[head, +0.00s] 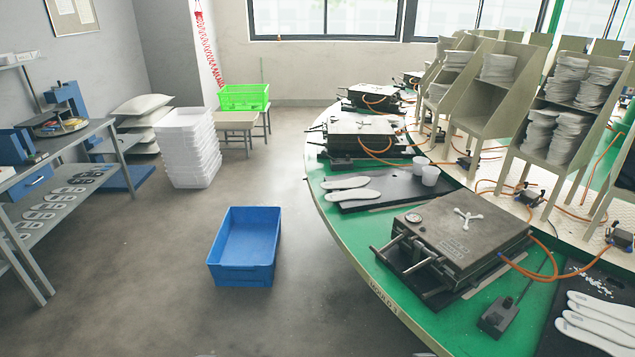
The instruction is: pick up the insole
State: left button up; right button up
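Two white insoles (346,195) lie side by side on a black mat (391,187) on the green carousel table (345,236), left of two white cups. Several more white insoles (600,318) lie on another black mat (549,334) at the bottom right, partly cut off by the frame edge. Neither of my grippers shows in the head view.
A grey metal mould (460,232) with handles and hoses stands between the two mats. White cups (430,175) stand behind the nearer insole pair. A blue crate (245,247) sits on the floor left of the carousel. Shelves of stacked insoles (568,80) rise at the right.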

aim_at(356, 181)
jog(key=i+l+z, duration=0.1)
jog(key=l, duration=0.3)
jog(key=i+l+z, duration=0.1)
jog(key=l, duration=0.25)
jog(key=i+j+z, duration=0.15)
jog(key=z, duration=0.3)
jog(key=i+j+z, duration=0.15)
jog(key=z, duration=0.3)
jog(key=i+j+z, duration=0.1)
jog(key=j, duration=0.3)
jog(key=i+j+z, duration=0.1)
jog(key=i+j, duration=0.15)
jog(key=j, duration=0.15)
jog(key=i+j+z, duration=0.15)
jog(key=j, duration=0.25)
jog(key=i+j+z, duration=0.1)
jog(key=j, duration=0.3)
jog(key=i+j+z, duration=0.1)
jog(key=j, duration=0.35)
jog(key=i+j+z, duration=0.1)
jog(key=j, duration=0.35)
jog(key=i+j, duration=0.1)
jog(key=j, duration=0.7)
jog(key=i+j, duration=0.15)
jog(key=j, duration=0.3)
